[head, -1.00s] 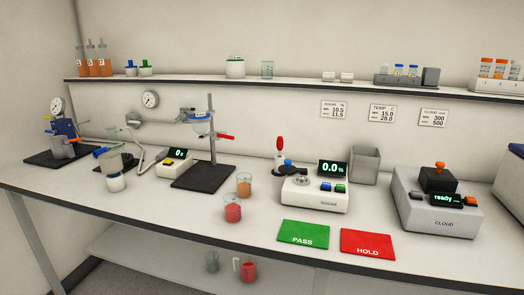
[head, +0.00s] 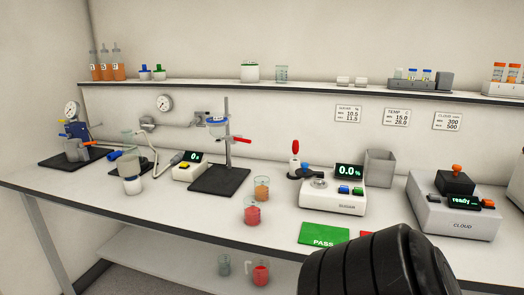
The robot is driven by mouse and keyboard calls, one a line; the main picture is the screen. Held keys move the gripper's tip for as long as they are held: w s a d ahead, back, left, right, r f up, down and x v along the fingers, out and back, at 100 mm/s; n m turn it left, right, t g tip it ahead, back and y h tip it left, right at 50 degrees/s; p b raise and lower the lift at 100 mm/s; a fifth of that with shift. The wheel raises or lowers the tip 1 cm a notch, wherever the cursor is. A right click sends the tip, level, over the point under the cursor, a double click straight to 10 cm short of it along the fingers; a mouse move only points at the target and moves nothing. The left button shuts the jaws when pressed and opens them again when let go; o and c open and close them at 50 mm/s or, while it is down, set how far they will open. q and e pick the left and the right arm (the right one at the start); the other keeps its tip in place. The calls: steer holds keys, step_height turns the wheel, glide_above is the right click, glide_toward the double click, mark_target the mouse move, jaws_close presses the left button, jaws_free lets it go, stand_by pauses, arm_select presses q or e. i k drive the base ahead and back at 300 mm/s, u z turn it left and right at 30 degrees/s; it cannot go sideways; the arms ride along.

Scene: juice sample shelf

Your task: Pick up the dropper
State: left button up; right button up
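The dropper (head: 295,151), with a red bulb on top, stands upright in a small dark holder (head: 301,173) just left of the sugar meter (head: 333,197). Its lower part is hidden in or behind the holder. A blue-topped item is beside it in the same holder. Neither of my grippers shows in the head view. A black ribbed part of one of my arms fills the lower right, in front of the table.
Two beakers, orange (head: 262,188) and red (head: 252,212), stand left of the sugar meter. A grey bin (head: 379,169) is behind it. The green PASS mat (head: 323,234) lies in front. My arm covers most of the red HOLD mat (head: 368,234).

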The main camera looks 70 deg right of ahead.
mark_target(295, 147)
steer(key=i, duration=1.2)
steer(key=z, duration=2.3)
